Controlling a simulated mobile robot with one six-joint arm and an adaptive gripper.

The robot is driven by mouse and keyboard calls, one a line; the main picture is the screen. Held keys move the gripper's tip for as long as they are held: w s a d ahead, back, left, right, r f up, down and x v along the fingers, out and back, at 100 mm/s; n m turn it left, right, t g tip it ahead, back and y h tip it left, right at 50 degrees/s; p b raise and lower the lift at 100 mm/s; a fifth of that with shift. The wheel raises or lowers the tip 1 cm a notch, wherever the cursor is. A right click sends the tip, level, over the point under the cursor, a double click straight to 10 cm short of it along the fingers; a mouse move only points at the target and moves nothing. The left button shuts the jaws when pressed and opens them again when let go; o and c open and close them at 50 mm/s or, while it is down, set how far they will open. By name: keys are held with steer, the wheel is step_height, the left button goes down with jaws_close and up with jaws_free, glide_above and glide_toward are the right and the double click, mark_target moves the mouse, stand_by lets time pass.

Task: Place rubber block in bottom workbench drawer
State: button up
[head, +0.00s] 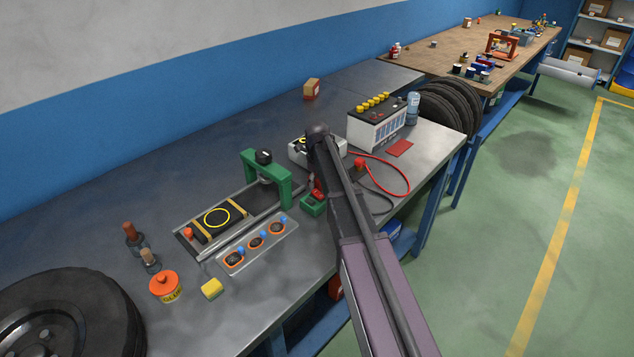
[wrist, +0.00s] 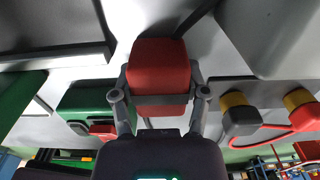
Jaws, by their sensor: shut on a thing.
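In the wrist view, my gripper (wrist: 160,92) is shut on a red block (wrist: 158,66), which sits between its two fingers. I take this to be the rubber block. It appears over the grey workbench top. In the head view, my dark arm hides most of the gripper, and a small red patch shows beside it above a green box (head: 313,205). The green box also shows in the wrist view (wrist: 92,100), to the left of the block. The workbench (head: 300,240) is grey steel on a blue frame. I cannot make out its bottom drawer.
A battery (head: 376,124) with yellow caps and a red cable (head: 405,178) lie right of the gripper. A green press (head: 266,178), a tray of round parts (head: 256,243) and a wheel (head: 70,315) are to the left. The green floor (head: 480,270) is clear.

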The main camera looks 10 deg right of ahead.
steer(key=shift+r, duration=0.15)
step_height(320, 180, up, 10)
steer(key=p, duration=1)
steer(key=shift+f, duration=0.2)
stand_by(0.6)
